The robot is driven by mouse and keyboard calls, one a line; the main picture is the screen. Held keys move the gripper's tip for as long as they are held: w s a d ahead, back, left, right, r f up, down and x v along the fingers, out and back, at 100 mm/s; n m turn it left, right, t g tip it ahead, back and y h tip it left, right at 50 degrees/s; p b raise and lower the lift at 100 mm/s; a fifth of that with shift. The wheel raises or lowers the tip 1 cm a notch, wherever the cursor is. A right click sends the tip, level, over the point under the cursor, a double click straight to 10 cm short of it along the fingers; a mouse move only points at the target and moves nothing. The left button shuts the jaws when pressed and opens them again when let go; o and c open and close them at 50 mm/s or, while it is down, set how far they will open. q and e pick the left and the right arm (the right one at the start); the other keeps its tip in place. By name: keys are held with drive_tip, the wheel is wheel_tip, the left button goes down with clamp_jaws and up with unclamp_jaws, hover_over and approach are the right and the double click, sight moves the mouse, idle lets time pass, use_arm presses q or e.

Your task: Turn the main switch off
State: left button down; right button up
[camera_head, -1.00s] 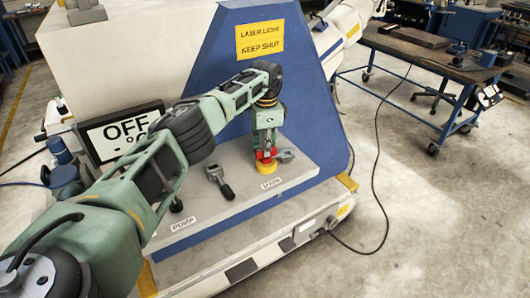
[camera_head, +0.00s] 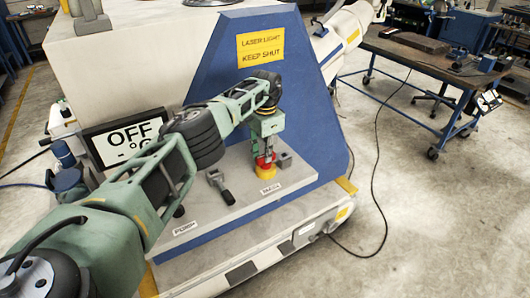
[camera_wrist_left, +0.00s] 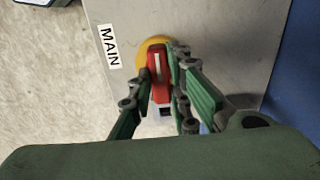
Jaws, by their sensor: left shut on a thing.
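The main switch is a red handle with a white stripe (camera_wrist_left: 157,66) on a round yellow base (camera_wrist_left: 150,46). A MAIN label (camera_wrist_left: 109,46) lies beside it in the left wrist view. In the head view the switch's red handle (camera_head: 263,162) is largely covered by my left gripper (camera_head: 264,148), which comes down on it from above. My left gripper is shut on the red handle, with its fingers on both sides of it in the wrist view (camera_wrist_left: 161,78). My right gripper is not in view.
A dark grey lever (camera_head: 220,187) stands on the same ledge to the left, near a PUMP label (camera_head: 185,228). A display (camera_head: 128,142) reads OFF. The blue sloped housing (camera_head: 270,95) rises behind the switch. A workbench (camera_head: 430,55) stands at the right, with a cable on the floor.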

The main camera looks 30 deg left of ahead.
use_arm(q)
drive_tip(key=shift+w+r, duration=0.2)
drive_tip(key=c, duration=1.9)
unclamp_jaws()
drive_tip(key=shift+c, duration=0.2)
drive_tip(key=o, duration=0.3)
drive_tip(key=shift+f, duration=0.1)
drive_tip(key=shift+s, duration=0.1)
wheel_tip(320, 180, up, 12)
